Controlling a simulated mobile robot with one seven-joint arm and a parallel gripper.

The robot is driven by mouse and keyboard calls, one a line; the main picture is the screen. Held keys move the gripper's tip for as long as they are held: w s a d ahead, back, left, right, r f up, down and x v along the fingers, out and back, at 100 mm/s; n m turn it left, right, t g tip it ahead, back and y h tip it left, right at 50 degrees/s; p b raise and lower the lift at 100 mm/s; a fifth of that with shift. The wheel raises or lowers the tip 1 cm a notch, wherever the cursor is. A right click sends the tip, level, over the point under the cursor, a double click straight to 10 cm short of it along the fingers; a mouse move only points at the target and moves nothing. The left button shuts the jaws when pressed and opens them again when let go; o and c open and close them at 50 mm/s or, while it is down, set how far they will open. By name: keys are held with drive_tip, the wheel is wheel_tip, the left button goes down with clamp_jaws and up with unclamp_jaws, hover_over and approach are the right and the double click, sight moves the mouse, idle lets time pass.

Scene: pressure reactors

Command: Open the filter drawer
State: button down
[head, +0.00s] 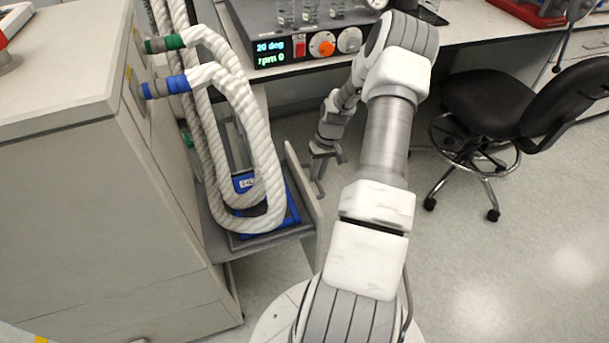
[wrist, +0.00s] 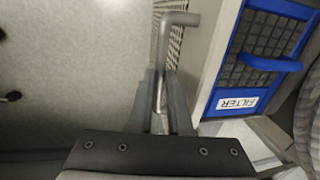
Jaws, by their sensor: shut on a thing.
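My gripper (head: 325,157) is at the outer side of that panel. In the wrist view my gripper (wrist: 162,88) is shut on the grey bar handle (wrist: 163,50), one finger on each side.
White ribbed hoses (head: 265,150) hang over the drawer from a pale cabinet (head: 70,180) at the left. A bench device with a lit display (head: 270,50) stands above. A black chair (head: 490,105) is at the right. Open floor (head: 490,270) lies right of the drawer.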

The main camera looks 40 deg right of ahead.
drive_tip(key=shift+s+d, duration=0.15)
drive_tip(key=shift+d, duration=0.25)
drive_tip(key=c, duration=0.8)
unclamp_jaws()
drive_tip(key=shift+c, duration=0.2)
drive_tip(key=shift+r, duration=0.1)
drive_tip(key=d+r+p, duration=0.3)
drive_tip(key=r, duration=1.4)
drive_tip(key=shift+s+p, duration=0.3)
drive_tip(key=shift+s, duration=0.15)
